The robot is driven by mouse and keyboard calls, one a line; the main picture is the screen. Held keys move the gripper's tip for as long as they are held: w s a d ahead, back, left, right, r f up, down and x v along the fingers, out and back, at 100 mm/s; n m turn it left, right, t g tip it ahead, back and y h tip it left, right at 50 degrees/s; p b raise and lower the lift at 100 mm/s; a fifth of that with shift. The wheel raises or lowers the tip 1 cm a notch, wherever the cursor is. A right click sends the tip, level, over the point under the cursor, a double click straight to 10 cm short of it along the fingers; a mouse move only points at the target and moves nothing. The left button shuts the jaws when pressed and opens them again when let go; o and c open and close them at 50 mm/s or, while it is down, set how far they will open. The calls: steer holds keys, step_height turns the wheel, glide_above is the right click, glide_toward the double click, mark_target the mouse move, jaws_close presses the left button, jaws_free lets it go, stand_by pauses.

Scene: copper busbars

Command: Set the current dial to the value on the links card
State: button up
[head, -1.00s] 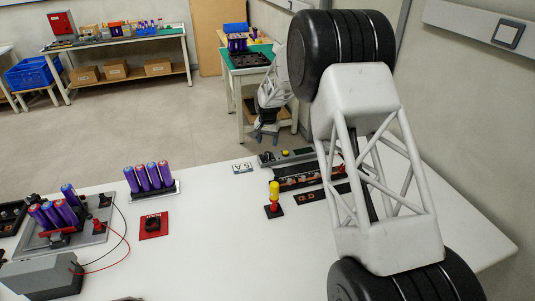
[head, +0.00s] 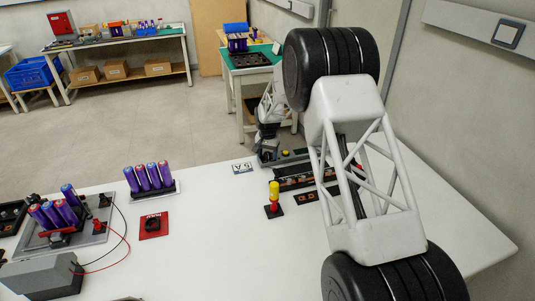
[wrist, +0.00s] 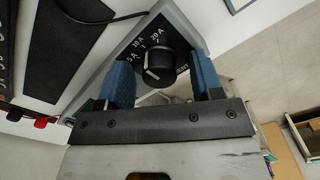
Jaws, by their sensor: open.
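The current dial (wrist: 158,66) is a round black knob on a dark scale plate in the wrist view. White labels stand around it, among them 10 A and 20 A; I cannot tell exactly where its pointer stands. My gripper (wrist: 161,72) is open, with one blue finger on each side of the knob; contact is not clear. In the head view my gripper (head: 267,146) is at the table's far edge, partly hidden by the dial's unit (head: 290,158). A small white card (head: 242,168) lies left of it and seems to read 5 A.
A yellow-topped post (head: 274,196) stands in front of the unit, with a dark strip (head: 305,197) beside it. Purple cells (head: 150,177) stand in a holder to the left, near a red plate (head: 153,225). The middle front of the white table is clear.

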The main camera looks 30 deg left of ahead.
steer(key=c, duration=0.9)
steer(key=shift+n, duration=0.3)
steer(key=n, duration=0.3)
steer(key=shift+n, duration=2.2)
steer(key=o, duration=0.9)
